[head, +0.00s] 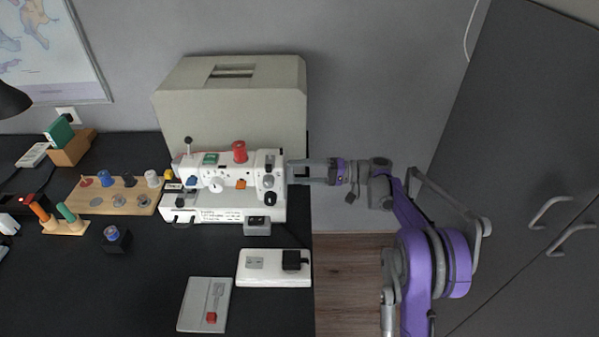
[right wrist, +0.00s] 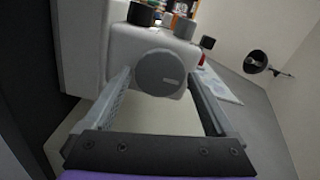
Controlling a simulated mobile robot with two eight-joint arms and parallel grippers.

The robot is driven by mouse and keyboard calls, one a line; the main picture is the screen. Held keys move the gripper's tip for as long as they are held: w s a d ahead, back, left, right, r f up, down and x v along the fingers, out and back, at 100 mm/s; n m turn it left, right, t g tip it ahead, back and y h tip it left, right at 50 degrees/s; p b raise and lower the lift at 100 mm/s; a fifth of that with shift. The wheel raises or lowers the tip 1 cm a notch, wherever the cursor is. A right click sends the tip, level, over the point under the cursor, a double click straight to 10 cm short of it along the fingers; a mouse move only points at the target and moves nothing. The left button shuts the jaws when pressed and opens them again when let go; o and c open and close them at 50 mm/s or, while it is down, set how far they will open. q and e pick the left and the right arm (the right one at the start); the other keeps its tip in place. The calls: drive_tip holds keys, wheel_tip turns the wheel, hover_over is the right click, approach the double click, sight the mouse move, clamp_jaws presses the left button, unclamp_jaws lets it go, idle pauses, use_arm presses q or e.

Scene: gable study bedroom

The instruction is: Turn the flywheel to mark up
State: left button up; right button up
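The white sewing machine (head: 230,186) stands on the black desk, below the beige cover case in the head view. Its flywheel (right wrist: 160,73) is a round dark grey disc on the machine's end, facing the right wrist camera. A short pale mark (right wrist: 170,82) lies roughly level on the disc, right of and a little below its centre. My right gripper (head: 290,171) is at the machine's right end. In the wrist view its two fingers (right wrist: 158,80) stand apart, one on each side of the flywheel; I cannot tell whether they touch it. My left gripper is not in view.
A beige case (head: 235,95) stands close behind the machine. A white foot pedal (head: 274,281) and a grey plate with a red part (head: 205,304) lie in front. Spool and tool holders (head: 118,195) are on the left. The desk ends just right of the machine.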

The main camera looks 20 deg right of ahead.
drive_tip(key=shift+o, duration=0.3)
drive_tip(key=v, duration=1)
drive_tip(key=shift+d, duration=0.4)
drive_tip(key=shift+s+a, duration=0.1)
drive_tip(key=shift+s, duration=0.05)
